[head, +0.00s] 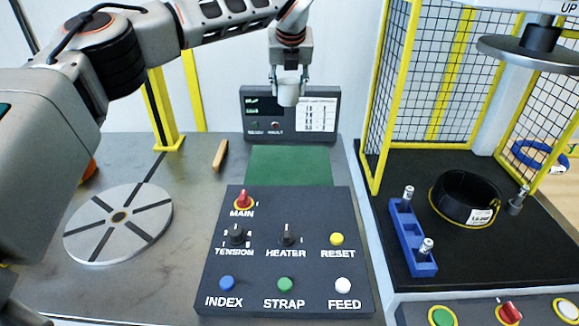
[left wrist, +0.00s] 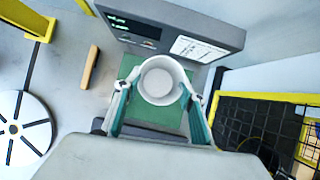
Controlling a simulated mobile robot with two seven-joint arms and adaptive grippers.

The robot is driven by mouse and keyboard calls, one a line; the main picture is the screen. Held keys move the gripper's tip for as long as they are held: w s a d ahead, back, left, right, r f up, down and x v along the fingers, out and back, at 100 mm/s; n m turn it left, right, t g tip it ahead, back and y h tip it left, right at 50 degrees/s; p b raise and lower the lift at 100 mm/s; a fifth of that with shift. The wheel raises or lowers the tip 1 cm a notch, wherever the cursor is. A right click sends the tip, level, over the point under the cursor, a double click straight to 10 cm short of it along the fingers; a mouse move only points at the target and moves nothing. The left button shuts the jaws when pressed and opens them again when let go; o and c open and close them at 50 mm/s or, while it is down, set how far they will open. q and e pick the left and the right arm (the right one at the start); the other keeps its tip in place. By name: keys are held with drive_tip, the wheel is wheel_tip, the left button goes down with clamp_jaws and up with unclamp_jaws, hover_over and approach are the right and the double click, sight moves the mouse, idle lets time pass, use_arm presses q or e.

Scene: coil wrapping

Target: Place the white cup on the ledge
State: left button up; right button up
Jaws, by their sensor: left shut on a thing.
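The white cup (head: 289,93) is held upright by my left gripper (head: 290,77), in front of the dark display panel (head: 258,104) in the head view. In the left wrist view the cup (left wrist: 160,80) sits between the two fingers of my left gripper (left wrist: 158,92), which are shut on its sides; I look into its open top. A green mat (head: 290,166) lies below the cup, and the cup appears above it, apart from the surface. No part is clearly marked as the ledge. My right gripper is not in view.
A black control box (head: 288,308) with knobs and buttons stands in front of the mat. A slotted round disc (head: 120,222) and a wooden block (head: 220,155) are on the left. A yellow-framed mesh cage (head: 372,150) with a black coil (head: 466,198) and blue holder (head: 408,238) is on the right.

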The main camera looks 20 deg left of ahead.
use_arm(q)
drive_tip(key=shift+w+r, duration=0.1)
drive_tip(key=shift+w, duration=0.2)
drive_tip(key=shift+w+m, duration=0.1)
drive_tip(key=shift+m, duration=0.3)
wheel_tip(320, 180, down, 20)
drive_tip(key=shift+r+b, duration=0.1)
drive_tip(key=shift+b, duration=0.2)
drive_tip(key=shift+f, duration=0.2)
drive_tip(key=o, duration=1)
drive_tip(key=shift+r, duration=0.1)
